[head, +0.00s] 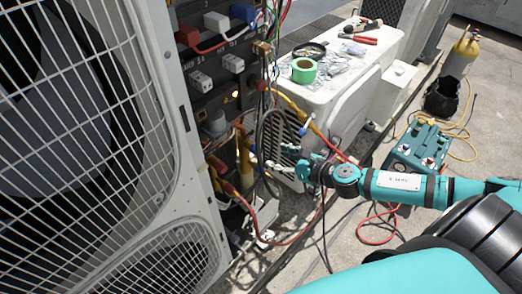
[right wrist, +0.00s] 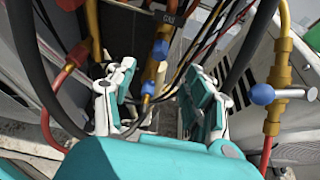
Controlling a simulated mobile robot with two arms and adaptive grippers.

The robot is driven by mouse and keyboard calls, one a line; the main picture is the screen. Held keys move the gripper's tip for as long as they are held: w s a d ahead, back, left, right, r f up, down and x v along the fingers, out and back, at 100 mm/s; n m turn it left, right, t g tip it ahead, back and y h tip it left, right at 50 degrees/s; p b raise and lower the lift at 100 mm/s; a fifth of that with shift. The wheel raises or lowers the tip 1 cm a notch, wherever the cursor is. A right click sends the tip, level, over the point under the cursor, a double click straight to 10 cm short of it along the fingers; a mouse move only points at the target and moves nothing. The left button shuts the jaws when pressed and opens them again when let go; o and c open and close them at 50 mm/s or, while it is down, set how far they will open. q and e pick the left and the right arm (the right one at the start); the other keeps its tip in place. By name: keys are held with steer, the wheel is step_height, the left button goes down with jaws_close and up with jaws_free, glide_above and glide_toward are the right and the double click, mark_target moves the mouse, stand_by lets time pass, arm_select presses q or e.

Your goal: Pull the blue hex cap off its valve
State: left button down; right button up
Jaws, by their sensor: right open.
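Several blue caps sit on brass valve pipes. In the right wrist view, one blue cap (right wrist: 160,50) is on the middle brass pipe (right wrist: 152,70), and a smaller blue cap (right wrist: 148,88) is just below it. Another blue cap (right wrist: 262,94) is on the brass valve (right wrist: 276,92) at the right, outside the fingers. I cannot tell which is the hex cap. My right gripper (right wrist: 162,88) is open, with the middle pipe and its caps seen between its fingers, no contact visible. In the head view it (head: 281,158) is beside the condenser's pipes. My left gripper is out of view.
Dark hoses and thin wires (right wrist: 205,38) hang around the fingers. The large condenser (head: 160,60) stands left. A white unit (head: 345,85) with green tape (head: 304,70) and tools stands behind. A teal case (head: 421,146) is on the ground at right.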

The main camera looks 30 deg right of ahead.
mark_target(259, 151)
steer(key=x, duration=0.8)
steer(key=shift+w+a+f, duration=0.1)
steer(key=shift+w+f, duration=0.1)
steer(key=shift+w, duration=0.1)
jaws_close()
stand_by(0.5)
